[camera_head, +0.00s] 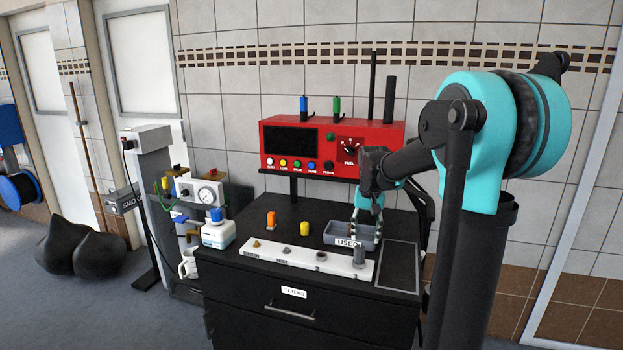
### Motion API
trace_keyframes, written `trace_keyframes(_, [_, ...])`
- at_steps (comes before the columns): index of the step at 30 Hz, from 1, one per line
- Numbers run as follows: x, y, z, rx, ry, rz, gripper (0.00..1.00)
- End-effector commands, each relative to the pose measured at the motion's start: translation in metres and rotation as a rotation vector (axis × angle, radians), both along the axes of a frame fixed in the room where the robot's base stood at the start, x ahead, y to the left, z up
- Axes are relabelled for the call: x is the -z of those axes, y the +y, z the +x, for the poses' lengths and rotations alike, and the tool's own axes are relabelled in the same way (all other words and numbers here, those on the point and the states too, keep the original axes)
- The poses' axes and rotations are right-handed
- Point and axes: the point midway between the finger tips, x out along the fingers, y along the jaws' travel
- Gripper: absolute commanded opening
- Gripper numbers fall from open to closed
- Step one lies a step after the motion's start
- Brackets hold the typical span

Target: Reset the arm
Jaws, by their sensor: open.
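My arm (500,140) reaches in from the right over the black cabinet. My gripper (367,212) points down above the grey tray labelled "USED" (334,242). Its fingers look apart and I see nothing held between them. I cannot tell its exact height over the tray. The tray's inside is mostly hidden by its front wall and the gripper.
A white strip (305,261) with several positions lies in front of the tray, with a grey cylinder (359,255) at its right end. Orange (271,219) and yellow (304,228) pieces stand behind it. A red panel box (390,135) is behind the gripper. A bottle (218,232) stands left.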

Motion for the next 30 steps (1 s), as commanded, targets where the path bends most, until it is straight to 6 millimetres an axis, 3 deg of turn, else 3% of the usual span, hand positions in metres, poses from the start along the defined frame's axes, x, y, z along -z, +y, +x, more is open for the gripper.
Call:
trace_keyframes(5, [0.022, -0.007, -0.048, -0.039, -0.056, -0.003, 0.47])
trace_keyframes(12, [0.075, -0.017, -0.147, -0.119, -0.171, -0.018, 0.47])
trace_keyframes(18, [0.116, -0.022, -0.215, -0.173, -0.249, -0.038, 0.47])
trace_keyframes(24, [0.134, -0.023, -0.242, -0.198, -0.283, -0.048, 0.47])
trace_keyframes(30, [0.135, -0.023, -0.244, -0.201, -0.286, -0.049, 0.47])
